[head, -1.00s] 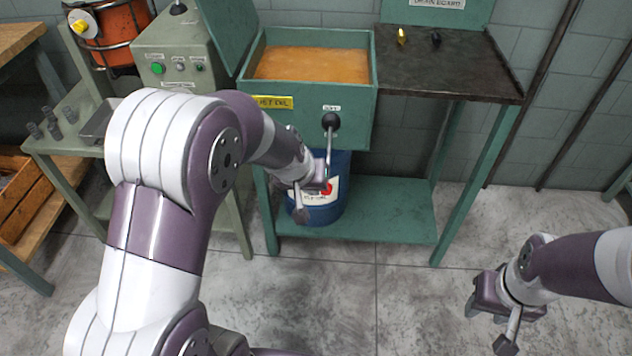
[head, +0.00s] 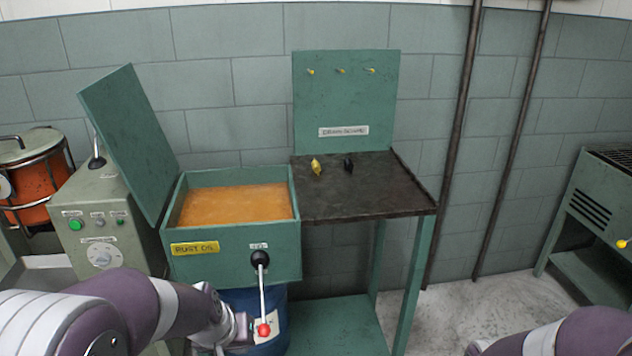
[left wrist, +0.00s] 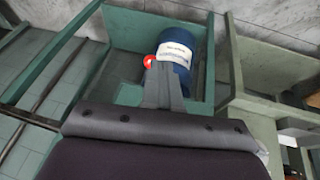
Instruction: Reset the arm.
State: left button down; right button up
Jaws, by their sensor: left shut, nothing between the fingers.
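The green rust-oil tank (head: 236,263) stands with its lid (head: 125,140) open and orange-brown oil (head: 236,203) inside. On its front is a lever (head: 262,292) with a black hub at the top, hanging down to a red ball (head: 264,330). My left gripper (head: 240,332) is shut and empty, just left of the red ball in the head view. In the left wrist view the shut fingers (left wrist: 164,72) are beside the red ball (left wrist: 149,61); I cannot tell whether they touch. My right forearm shows at the lower right, but its gripper is out of frame.
A blue drum (head: 270,345) stands below the tank. The drain board (head: 365,190) holds a small yellow piece (head: 316,166) and a black piece (head: 348,165). A control box (head: 110,225) stands at left. Open floor (head: 480,300) lies at right.

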pick_arm(q)
jog(key=s+f+m+g+y, duration=0.1)
jog(key=s+m+g, duration=0.15)
jog(key=s, duration=0.95)
notch_tip(320, 180, up, 19)
jog(key=p, duration=1.9)
jog(key=shift+d+r+p, duration=0.15)
jog(key=shift+p, duration=0.2)
jog(key=shift+w+g, duration=0.1)
jog(key=shift+g, duration=0.15)
